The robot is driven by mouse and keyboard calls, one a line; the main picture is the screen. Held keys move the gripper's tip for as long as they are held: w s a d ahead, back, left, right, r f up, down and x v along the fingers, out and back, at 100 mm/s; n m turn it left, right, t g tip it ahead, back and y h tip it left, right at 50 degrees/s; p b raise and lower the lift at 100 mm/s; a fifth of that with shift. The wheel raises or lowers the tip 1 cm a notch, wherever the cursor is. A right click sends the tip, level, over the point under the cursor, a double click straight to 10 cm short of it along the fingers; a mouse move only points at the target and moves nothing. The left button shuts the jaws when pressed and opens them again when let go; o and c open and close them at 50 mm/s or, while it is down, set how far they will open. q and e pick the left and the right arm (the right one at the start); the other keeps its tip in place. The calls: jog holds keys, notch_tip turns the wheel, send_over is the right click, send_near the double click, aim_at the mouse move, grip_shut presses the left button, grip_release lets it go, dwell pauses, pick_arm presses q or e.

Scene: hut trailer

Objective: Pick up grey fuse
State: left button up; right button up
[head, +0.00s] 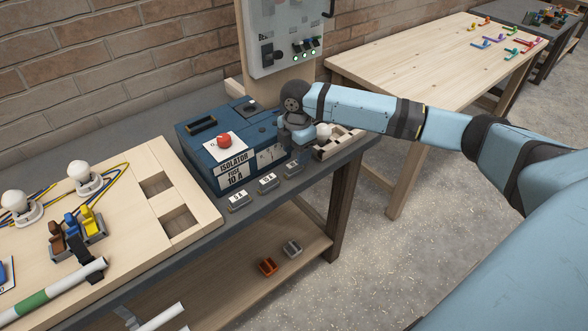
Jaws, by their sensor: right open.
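Several small grey blocks with white labels lie in a row on the dark bench edge in front of the isolator box: a left one (238,201), a middle one (267,182) and a right one (292,168). Another small grey piece (292,248) lies on the lower shelf. I cannot tell which of these is the grey fuse. My right gripper (297,142) points down at the right end of the blue isolator box (190,151), behind the right labelled block. It is open; its fingertips are small and partly hidden by its own body. My left gripper is out of view.
The box has a red knob (224,141) on top. A wooden tray (342,148) is right of my gripper. An orange piece (268,267) is on the lower shelf (312,232). A board (130,190) with bulbs fills the left. A wooden table (410,65) stands behind.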

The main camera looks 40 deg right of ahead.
aim_at(294, 163)
jog(key=shift+w+a+f, duration=0.1)
jog(key=shift+f, duration=1.4)
jog(key=shift+w+a+f, duration=0.1)
jog(key=shift+f, duration=1.4)
jog(key=c, duration=0.8)
